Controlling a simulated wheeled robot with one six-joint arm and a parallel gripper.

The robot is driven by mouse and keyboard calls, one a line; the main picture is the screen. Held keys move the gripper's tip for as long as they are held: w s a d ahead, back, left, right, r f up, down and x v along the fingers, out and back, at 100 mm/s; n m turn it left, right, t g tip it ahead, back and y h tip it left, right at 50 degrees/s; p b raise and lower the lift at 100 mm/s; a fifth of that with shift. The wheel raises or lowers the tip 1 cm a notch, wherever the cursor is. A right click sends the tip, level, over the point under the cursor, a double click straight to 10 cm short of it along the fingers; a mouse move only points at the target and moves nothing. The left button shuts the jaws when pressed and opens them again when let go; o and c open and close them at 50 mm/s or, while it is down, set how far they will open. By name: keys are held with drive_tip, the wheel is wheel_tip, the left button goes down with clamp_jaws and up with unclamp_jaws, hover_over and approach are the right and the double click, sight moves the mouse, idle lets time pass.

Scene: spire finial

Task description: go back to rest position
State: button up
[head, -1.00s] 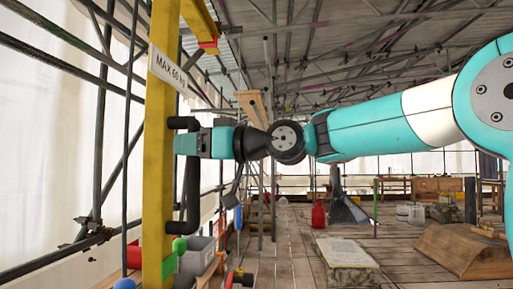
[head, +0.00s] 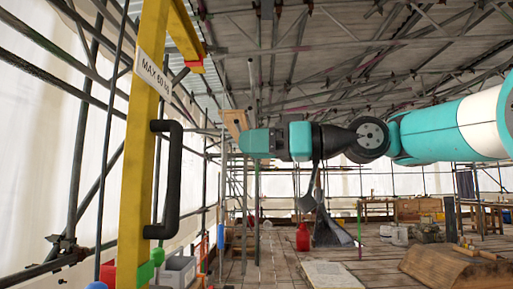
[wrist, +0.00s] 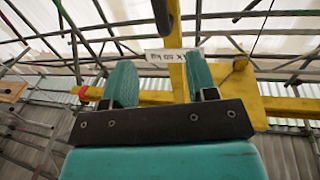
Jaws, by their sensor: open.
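My gripper (head: 252,142) is at mid-height in the head view, to the right of a yellow post (head: 142,150). A black handle (head: 173,185) is fixed to the post, and my gripper is apart from it. In the wrist view my two teal fingers (wrist: 160,82) stand wide apart, with nothing held between them. A black bar, probably the handle (wrist: 163,15), shows at the top of that view beyond the fingers. My arm reaches in from the right of the head view.
A white label (head: 153,73) is on the post. Scaffold tubes line the left side. A red can (head: 303,237), a pale slab (head: 333,275) and a brown wooden block (head: 455,268) stand on the plank floor. The air around my gripper looks clear.

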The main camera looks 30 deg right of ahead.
idle(0.4)
drive_tip(key=s+a+f+m+g+h, duration=0.1)
drive_tip(key=s+a+f+g+h, duration=0.3)
drive_tip(key=f, duration=0.6)
drive_tip(key=a+f+m+g, duration=0.2)
drive_tip(key=a+f, duration=0.3)
drive_tip(key=f, duration=0.6)
drive_tip(key=s+f+g+h, duration=0.5)
drive_tip(key=s+f, duration=0.9)
drive_tip(key=f, duration=0.1)
drive_tip(key=shift+d+g, duration=0.4)
drive_tip(key=shift+d, duration=0.05)
drive_tip(key=shift+r, duration=0.1)
